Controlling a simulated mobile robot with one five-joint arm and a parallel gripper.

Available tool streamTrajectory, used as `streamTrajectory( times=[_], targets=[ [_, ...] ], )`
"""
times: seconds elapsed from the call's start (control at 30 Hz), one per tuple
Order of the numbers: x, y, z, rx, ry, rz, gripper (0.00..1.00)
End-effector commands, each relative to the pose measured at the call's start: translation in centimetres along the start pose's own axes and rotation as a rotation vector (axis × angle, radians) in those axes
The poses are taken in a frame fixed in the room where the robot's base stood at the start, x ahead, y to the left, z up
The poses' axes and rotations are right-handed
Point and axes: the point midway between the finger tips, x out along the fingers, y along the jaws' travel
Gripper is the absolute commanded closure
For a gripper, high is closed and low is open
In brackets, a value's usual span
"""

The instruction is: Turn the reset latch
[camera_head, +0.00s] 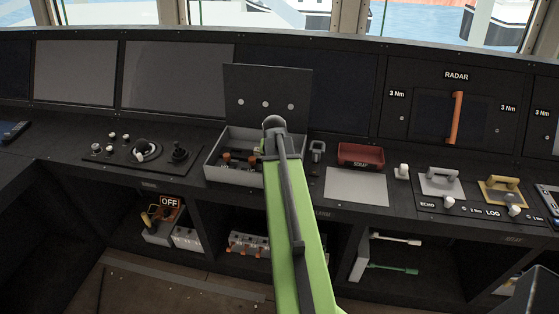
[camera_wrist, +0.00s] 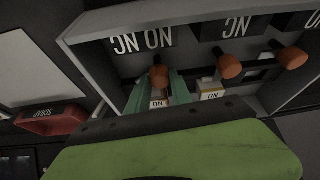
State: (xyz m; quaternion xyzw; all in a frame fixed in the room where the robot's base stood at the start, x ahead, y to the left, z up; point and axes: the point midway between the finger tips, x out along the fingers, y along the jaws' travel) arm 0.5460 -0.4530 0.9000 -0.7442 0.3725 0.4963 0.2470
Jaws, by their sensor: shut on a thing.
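An open grey box (camera_head: 212,172) with its dark lid raised (camera_head: 268,88) stands on the console. Inside are several orange-tipped levers (camera_head: 227,158) with ON labels. No label naming a reset latch is readable, so I cannot tell which part it is. My gripper's green fingers (camera_wrist: 161,90) reach into the box in the wrist view. They are shut on an orange-tipped lever (camera_wrist: 158,78). Two other orange-tipped levers (camera_wrist: 229,66) stand free beside it. In the head view my arm hides the gripper and part of the box.
A red SCRAP tray (camera_head: 361,155) and a pale sheet (camera_head: 356,187) lie right of the box. A small joystick panel (camera_head: 145,152) is to its left. The RADAR panel with an orange handle (camera_head: 457,118) is at back right. Open shelves are below.

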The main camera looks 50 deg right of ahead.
Motion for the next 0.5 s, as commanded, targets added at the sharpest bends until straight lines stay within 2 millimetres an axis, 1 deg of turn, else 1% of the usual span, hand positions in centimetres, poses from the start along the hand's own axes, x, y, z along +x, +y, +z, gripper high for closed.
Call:
streamTrajectory(
  times=[0.03, 0.3, 0.5],
  targets=[
    [0.01, -0.31, 0.09, 0.035, -0.004, 0.012, 1.0],
    [0.05, -0.55, 0.08, 0.254, -0.007, 0.102, 1.0],
    [0.06, -0.73, 0.08, 0.379, -0.008, 0.152, 1.0]
  ],
)
